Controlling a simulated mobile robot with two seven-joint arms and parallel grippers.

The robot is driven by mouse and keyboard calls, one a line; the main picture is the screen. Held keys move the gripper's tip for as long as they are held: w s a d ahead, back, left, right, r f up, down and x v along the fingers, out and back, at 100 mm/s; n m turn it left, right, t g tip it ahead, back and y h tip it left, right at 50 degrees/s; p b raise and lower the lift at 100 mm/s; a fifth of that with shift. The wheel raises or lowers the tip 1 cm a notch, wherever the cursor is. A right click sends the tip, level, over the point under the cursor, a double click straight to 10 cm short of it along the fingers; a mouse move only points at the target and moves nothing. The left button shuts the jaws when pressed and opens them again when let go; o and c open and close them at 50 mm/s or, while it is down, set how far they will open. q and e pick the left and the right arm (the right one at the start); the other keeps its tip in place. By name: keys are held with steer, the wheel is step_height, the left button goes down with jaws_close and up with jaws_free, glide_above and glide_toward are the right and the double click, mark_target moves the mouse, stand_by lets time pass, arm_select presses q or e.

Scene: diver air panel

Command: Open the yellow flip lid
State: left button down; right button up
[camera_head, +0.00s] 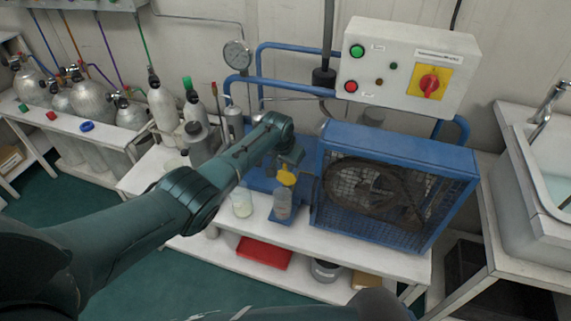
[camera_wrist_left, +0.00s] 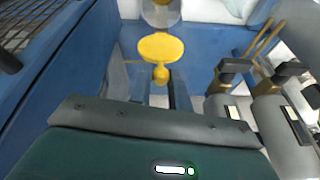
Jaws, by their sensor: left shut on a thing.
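The yellow flip lid (camera_head: 286,176) shows at the top of a clear container (camera_head: 282,204) in the head view. In the left wrist view the lid's round yellow plate (camera_wrist_left: 161,47) faces the camera, with a small yellow knob (camera_wrist_left: 161,75) on its near side. My left gripper (camera_wrist_left: 162,88) has one finger on each side of the knob and is shut on it. In the head view my left gripper (camera_head: 291,158) is just above the lid, its fingertips partly hidden. How far the lid is tilted is hard to tell. My right gripper is not in view.
A blue machine with a mesh-guarded wheel (camera_head: 375,192) stands close right of the container. A glass beaker (camera_head: 242,203) stands left of it on the white bench (camera_head: 330,246). Grey cylinders with black valves (camera_wrist_left: 275,110) are close right in the wrist view.

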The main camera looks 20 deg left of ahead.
arm_select(q)
steer(key=shift+w+r, duration=0.3)
steer(key=c, duration=1.7)
jaws_free()
steer(key=o, duration=0.4)
steer(key=shift+s+f, duration=0.15)
steer(key=shift+f, duration=0.05)
steer(key=shift+c, duration=0.2)
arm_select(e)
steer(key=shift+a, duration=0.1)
